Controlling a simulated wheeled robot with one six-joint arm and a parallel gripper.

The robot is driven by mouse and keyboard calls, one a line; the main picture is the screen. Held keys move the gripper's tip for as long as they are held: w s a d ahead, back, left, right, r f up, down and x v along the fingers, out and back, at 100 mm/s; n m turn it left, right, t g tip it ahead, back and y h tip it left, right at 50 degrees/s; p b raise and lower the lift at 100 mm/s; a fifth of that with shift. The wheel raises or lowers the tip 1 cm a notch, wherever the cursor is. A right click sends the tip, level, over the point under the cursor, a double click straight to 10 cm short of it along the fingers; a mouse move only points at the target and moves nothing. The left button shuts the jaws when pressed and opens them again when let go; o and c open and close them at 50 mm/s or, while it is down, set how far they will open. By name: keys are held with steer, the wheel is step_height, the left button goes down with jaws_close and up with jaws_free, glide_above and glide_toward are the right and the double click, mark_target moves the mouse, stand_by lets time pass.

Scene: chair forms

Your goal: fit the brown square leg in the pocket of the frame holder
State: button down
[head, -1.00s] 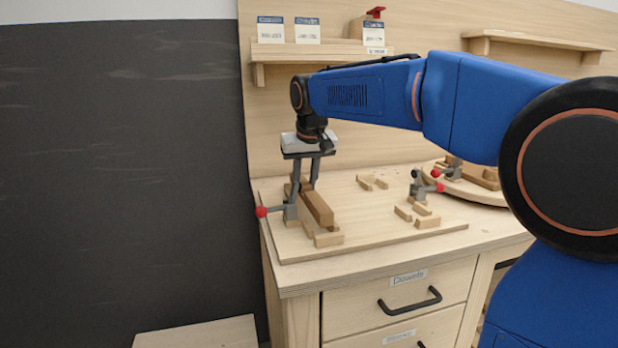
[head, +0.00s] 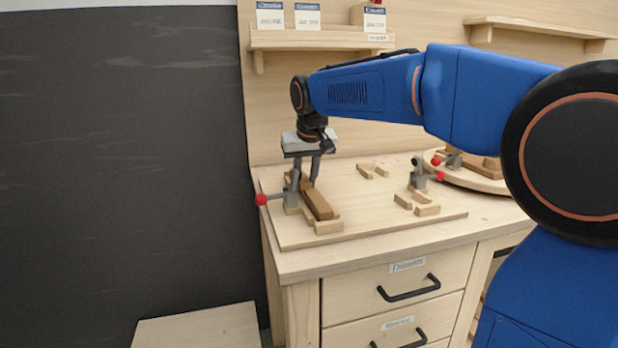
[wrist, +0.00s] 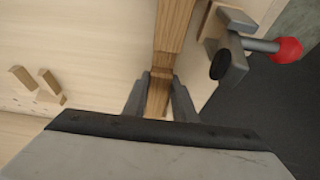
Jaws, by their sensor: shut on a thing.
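The brown square leg (head: 318,204) lies lengthwise along the left part of the board, between the grey clamp and a pale block. My gripper (head: 307,178) points down and is shut on the rear part of the leg. In the wrist view the leg (wrist: 175,28) runs up from between the fingers (wrist: 157,98). The frame holder shows as a grey clamp (head: 291,200) with a red knob on the leg's left and a pale stop block (head: 328,227) at its near end. The pocket floor is hidden under the leg, so I cannot tell whether it is fully seated.
A second clamp (head: 419,176) and several loose pale blocks (head: 427,210) stand right on the board (head: 375,232). A round tray (head: 478,186) lies behind at the right. A shelf (head: 320,42) hangs above. The board's middle is clear.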

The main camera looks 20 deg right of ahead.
steer(key=shift+f, duration=0.3)
stand_by(0.5)
steer(key=c, duration=1.4)
jaws_free()
steer(key=shift+r, duration=0.1)
